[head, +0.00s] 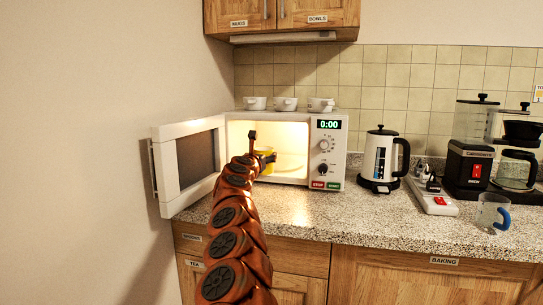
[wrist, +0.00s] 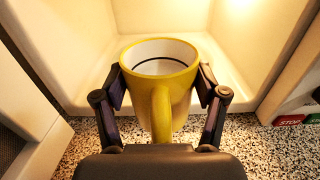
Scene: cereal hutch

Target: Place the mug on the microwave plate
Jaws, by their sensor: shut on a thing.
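A yellow mug (wrist: 182,105) with a white inside stands upright between the fingers of my gripper (wrist: 163,92) in the wrist view, its handle toward me. My gripper is shut on it, with a finger on each side. In the head view the mug (head: 264,152) is partly hidden by my gripper (head: 266,157) at the opening of the microwave (head: 328,130). The microwave is lit and its door (head: 188,160) stands open to the left. The pale plate (head: 291,161) shows inside, to the right of the mug.
Several white bowls (head: 284,104) stand on the microwave. A kettle (head: 380,158), a power strip (head: 432,198), a coffee maker (head: 468,165) and a clear mug with a blue handle (head: 490,212) are to the right. The speckled counter (head: 310,213) in front of the microwave is clear.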

